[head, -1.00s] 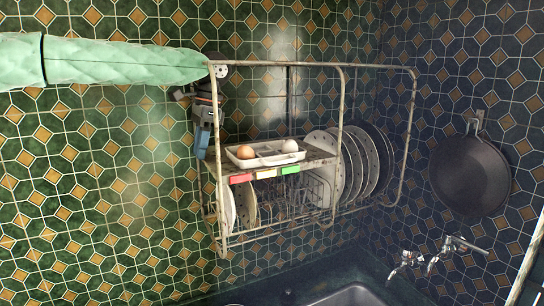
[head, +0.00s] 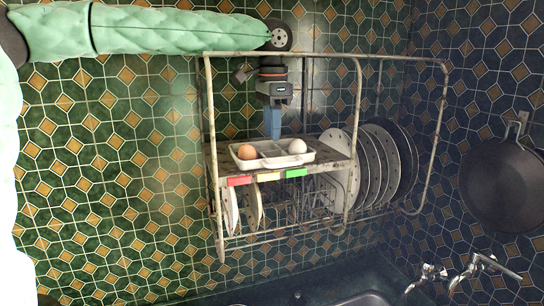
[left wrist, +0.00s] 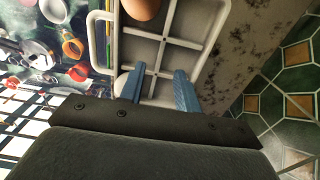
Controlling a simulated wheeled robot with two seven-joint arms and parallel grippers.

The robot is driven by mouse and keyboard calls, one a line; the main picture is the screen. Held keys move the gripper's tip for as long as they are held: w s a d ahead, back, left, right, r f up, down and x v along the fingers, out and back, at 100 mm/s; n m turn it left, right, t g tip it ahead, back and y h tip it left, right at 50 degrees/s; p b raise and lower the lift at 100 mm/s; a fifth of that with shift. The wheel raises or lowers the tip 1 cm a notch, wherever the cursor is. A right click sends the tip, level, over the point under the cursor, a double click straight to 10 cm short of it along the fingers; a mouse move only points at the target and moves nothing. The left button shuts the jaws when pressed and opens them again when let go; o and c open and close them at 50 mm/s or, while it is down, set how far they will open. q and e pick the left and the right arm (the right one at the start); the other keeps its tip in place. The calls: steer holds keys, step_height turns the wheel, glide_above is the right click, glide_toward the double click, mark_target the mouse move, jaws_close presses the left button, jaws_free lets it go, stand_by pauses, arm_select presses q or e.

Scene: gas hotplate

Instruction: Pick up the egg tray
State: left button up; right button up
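The egg tray (head: 274,163) is white with several compartments and lies on the rack's upper shelf. A brown egg (head: 245,151) sits in its left end and a white egg (head: 297,146) in its right end. My left gripper (head: 272,136) points down from above at the tray's back side, near its middle. In the left wrist view, its two blue fingers (left wrist: 159,70) are apart, over the tray (left wrist: 160,37), with a divider running between them. The brown egg (left wrist: 141,8) shows at the top; the white one (left wrist: 122,84) is partly hidden by a finger. My right gripper is out of view.
The wire rack (head: 205,105) has bars above and in front of the shelf. Red, yellow and green tags (head: 268,176) hang on the shelf edge. Plates (head: 375,165) stand right of the tray. A dark pan (head: 503,188) hangs at the right, above taps (head: 428,272) and a sink.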

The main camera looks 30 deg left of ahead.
arm_select(q)
step_height(320, 180, down, 4)
steer(key=shift+s+f, duration=0.1)
steer(key=shift+s, duration=0.05)
steer(key=shift+a+f, duration=0.2)
steer(key=shift+a, duration=0.05)
steer(key=shift+d, duration=0.3)
steer(key=c, duration=0.7)
steer(key=shift+a, duration=0.1)
jaws_close()
steer(key=shift+a, duration=0.1)
steer(key=shift+r, duration=0.15)
